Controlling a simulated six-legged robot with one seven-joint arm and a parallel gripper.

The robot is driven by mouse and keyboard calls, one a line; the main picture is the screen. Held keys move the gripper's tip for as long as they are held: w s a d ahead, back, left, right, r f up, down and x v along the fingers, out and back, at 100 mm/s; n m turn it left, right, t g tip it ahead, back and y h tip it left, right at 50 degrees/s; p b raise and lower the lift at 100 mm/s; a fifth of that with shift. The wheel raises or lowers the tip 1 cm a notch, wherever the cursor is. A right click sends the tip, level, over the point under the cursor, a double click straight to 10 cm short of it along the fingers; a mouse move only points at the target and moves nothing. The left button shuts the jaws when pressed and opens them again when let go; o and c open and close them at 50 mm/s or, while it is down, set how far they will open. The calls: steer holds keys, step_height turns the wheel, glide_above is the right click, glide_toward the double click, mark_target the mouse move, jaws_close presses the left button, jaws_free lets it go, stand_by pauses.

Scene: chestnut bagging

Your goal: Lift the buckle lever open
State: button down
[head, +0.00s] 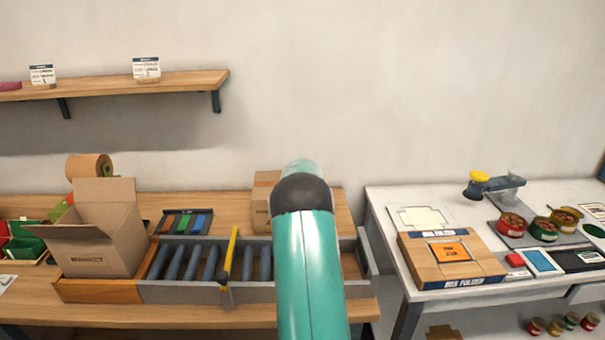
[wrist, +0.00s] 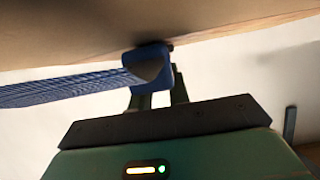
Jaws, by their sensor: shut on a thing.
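In the wrist view, a blue buckle (wrist: 148,58) sits against the underside of a wooden surface. A ribbed blue strap (wrist: 70,88) runs from it to the left. My gripper (wrist: 161,92) reaches up to the buckle, its two dark fingers close behind and below it. It is shut on the buckle's lever part, though the lever's outline and angle cannot be told apart from the buckle body. In the head view, my green arm stands in front of the bench, and the gripper and buckle are hidden.
A wooden board (wrist: 150,22) slants across the wrist view's top. In the head view, an open carton (head: 95,240) stands left beside a roller conveyor (head: 185,293) with a yellow bar (head: 230,250). A white table (head: 385,200) at right holds a box folder (head: 452,262) and several bowls.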

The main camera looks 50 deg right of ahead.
steer(key=shift+d+r, duration=0.15)
steer(key=shift+r, duration=0.05)
steer(key=shift+w+d+r+g+y, duration=0.2)
steer(key=shift+r+g+y, duration=0.2)
steer(key=shift+g+y, duration=0.4)
steer(key=shift+w+d+r+g+y, duration=0.25)
steer(key=shift+r+g+y, duration=0.15)
steer(key=shift+y, duration=0.2)
steer(key=shift+w+d+r+g+y, duration=0.1)
steer(key=shift+w+r+g+y, duration=0.15)
steer(key=shift+g+y, duration=0.3)
steer(key=shift+w+d+r+g+y, duration=0.1)
steer(key=shift+d+r+g+y, duration=0.15)
steer(key=shift+y, duration=0.2)
steer(key=shift+a, duration=0.1)
steer(key=c, duration=1.3)
jaws_free()
steer(key=shift+r, duration=0.1)
